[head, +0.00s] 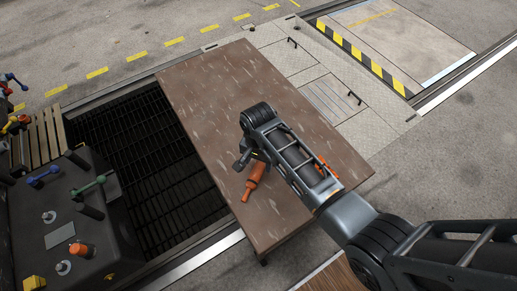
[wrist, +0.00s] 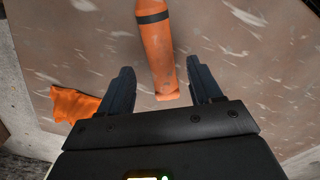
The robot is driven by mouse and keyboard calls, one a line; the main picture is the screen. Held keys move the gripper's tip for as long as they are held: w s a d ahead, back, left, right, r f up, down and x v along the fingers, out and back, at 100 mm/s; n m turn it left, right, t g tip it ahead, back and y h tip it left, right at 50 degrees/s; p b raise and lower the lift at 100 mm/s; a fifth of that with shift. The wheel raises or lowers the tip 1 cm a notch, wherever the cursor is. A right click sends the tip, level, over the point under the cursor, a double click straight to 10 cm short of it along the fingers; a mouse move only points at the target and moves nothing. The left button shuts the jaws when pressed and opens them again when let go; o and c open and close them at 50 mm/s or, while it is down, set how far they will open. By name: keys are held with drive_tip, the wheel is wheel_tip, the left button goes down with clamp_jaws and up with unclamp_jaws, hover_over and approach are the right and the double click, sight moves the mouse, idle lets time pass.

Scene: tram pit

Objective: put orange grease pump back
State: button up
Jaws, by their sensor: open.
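The orange grease pump (head: 255,181) lies on the brown tabletop (head: 215,95) near its left edge, its narrow end toward the front. In the wrist view the pump (wrist: 157,50) shows as an orange tube with a black band and a flared end. My gripper (head: 244,161) is over the pump's upper end in the head view and hides part of it. In the wrist view my gripper (wrist: 163,84) is open, with the pump's end between the two fingers in the picture. I cannot tell how far above it the fingers are. Nothing is held.
An orange cloth-like piece (wrist: 75,103) lies on the tabletop left of the fingers. The far tabletop is clear.

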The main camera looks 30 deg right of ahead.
sight(259, 167)
wheel_tip(259, 167, up, 8)
idle(0.4)
drive_tip(key=s+a+f+n+t, duration=0.15)
drive_tip(key=s+n+t, duration=0.45)
drive_tip(key=s, duration=1.2)
drive_tip(key=s+r+n+t, duration=0.1)
drive_tip(key=s+r+t, duration=0.2)
drive_tip(key=s+r, duration=0.2)
drive_tip(key=s+d+r+n+t, duration=0.1)
drive_tip(key=s+r, duration=0.4)
drive_tip(key=r, duration=0.7)
drive_tip(key=s+r+n+t, duration=0.3)
drive_tip(key=s+r+t, duration=0.2)
drive_tip(key=r, duration=0.3)
drive_tip(key=shift+d+r, duration=0.2)
drive_tip(key=shift+d, duration=0.2)
drive_tip(key=shift+o, duration=0.4)
drive_tip(key=shift+s, duration=0.1)
